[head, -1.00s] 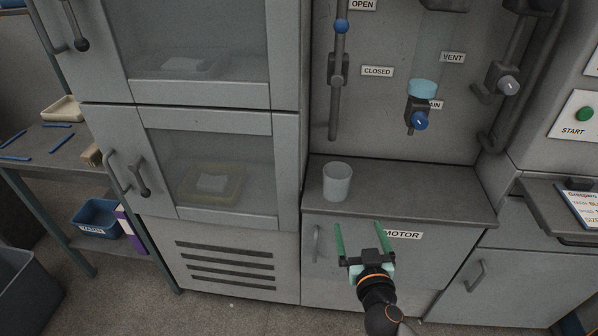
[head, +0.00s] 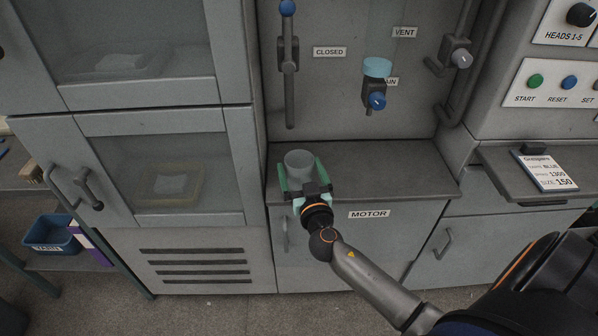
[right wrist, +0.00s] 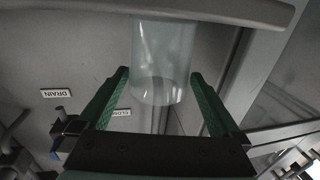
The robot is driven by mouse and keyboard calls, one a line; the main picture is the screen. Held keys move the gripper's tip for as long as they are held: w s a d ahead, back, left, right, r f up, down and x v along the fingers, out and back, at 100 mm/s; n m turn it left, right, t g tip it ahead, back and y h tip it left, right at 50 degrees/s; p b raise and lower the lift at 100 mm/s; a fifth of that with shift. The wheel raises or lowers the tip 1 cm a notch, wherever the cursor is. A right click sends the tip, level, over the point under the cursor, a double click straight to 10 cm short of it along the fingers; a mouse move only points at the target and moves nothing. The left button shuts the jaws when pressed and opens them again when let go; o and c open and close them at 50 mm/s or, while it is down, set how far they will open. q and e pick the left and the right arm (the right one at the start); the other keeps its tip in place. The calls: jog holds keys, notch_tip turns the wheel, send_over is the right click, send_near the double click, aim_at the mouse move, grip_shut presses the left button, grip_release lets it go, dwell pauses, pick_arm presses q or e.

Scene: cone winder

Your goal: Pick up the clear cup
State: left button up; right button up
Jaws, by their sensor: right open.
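The clear cup (head: 299,165) stands upright on the grey ledge (head: 380,165) above the MOTOR door. My right gripper (head: 301,172) is open, with its green fingers on either side of the cup in the head view. In the right wrist view, the cup (right wrist: 163,60) shows between and beyond the two green fingertips of the gripper (right wrist: 158,75), with gaps on both sides. The lower front of the cup is hidden by the gripper in the head view. My left gripper is not in view.
A glazed cabinet (head: 235,150) stands close on the left. A shelf with a card (head: 545,170) juts out at the right. The ledge right of the cup is clear.

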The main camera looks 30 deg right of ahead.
aim_at(296, 156)
jog(key=shift+f+p+x, duration=0.15)
jog(key=shift+p+x, duration=0.05)
jog(key=shift+x, duration=1.05)
jog(key=shift+f+p+x, duration=0.1)
jog(key=shift+p+x, duration=0.1)
jog(key=shift+x, duration=1.1)
jog(key=shift+d, duration=0.1)
jog(key=shift+s, duration=0.1)
jog(key=shift+c, duration=0.2)
jog(key=c, duration=1)
jog(key=shift+c, duration=0.2)
jog(key=shift+r, duration=0.15)
